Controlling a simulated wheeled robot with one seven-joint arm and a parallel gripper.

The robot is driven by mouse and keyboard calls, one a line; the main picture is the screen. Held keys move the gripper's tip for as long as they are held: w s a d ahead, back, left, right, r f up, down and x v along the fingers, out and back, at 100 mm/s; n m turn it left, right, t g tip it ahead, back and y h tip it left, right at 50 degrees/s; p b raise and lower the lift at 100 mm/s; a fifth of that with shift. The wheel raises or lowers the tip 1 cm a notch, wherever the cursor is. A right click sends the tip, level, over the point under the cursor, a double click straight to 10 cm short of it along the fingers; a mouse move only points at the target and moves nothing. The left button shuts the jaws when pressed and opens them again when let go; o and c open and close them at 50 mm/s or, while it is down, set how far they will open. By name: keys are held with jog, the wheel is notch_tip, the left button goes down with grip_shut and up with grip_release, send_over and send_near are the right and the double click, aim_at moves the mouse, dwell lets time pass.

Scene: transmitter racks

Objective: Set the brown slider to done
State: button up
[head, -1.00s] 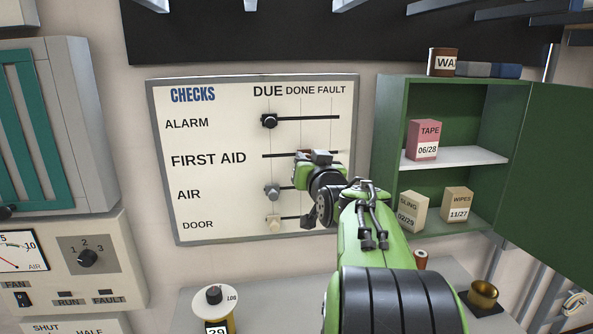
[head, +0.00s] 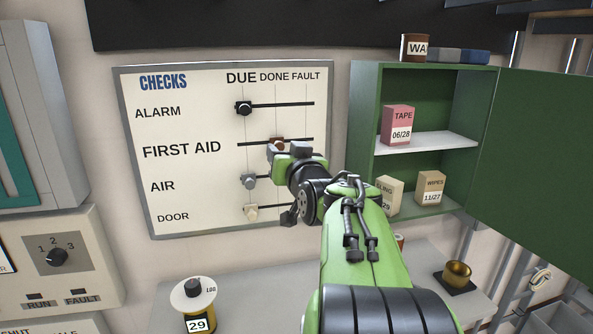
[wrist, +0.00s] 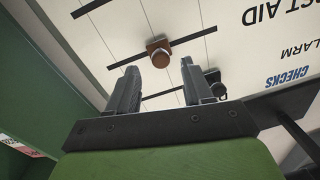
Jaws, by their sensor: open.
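The checks board (head: 190,130) hangs on the wall, with DUE, DONE and FAULT columns. The brown slider (head: 277,142) is on the FIRST AID track, at the DONE line, partly hidden by my gripper in the head view. In the wrist view the brown slider (wrist: 159,50) sits on the middle of three column lines. My gripper (wrist: 159,66) is open and empty. Its fingers point at the board, either side of the slider in the picture, with the slider beyond the tips. In the head view my gripper (head: 280,152) is just below the slider.
The black ALARM knob (head: 244,108), grey AIR knob (head: 249,181) and pale DOOR knob (head: 251,212) are at DUE. An open green cabinet (head: 362,105) stands right of the board. A yellow canister (head: 200,312) stands on the shelf (head: 265,285) below.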

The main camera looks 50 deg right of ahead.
jog(key=b+v, duration=0.1)
jog(key=v, duration=1.1)
jog(key=shift+b, duration=0.35)
jog(key=shift+a, duration=0.1)
jog(key=a+f+n+g+y, duration=0.45)
jog(key=a+f+y, duration=0.25)
jog(key=a+f, duration=0.85)
jog(key=s+a+f+n+g+y, duration=0.2)
jog(key=s+a+f+g, duration=0.3)
jog(key=s+a+f, duration=0.4)
jog(key=shift+s+n, duration=0.3)
jog(key=shift+n, duration=0.35)
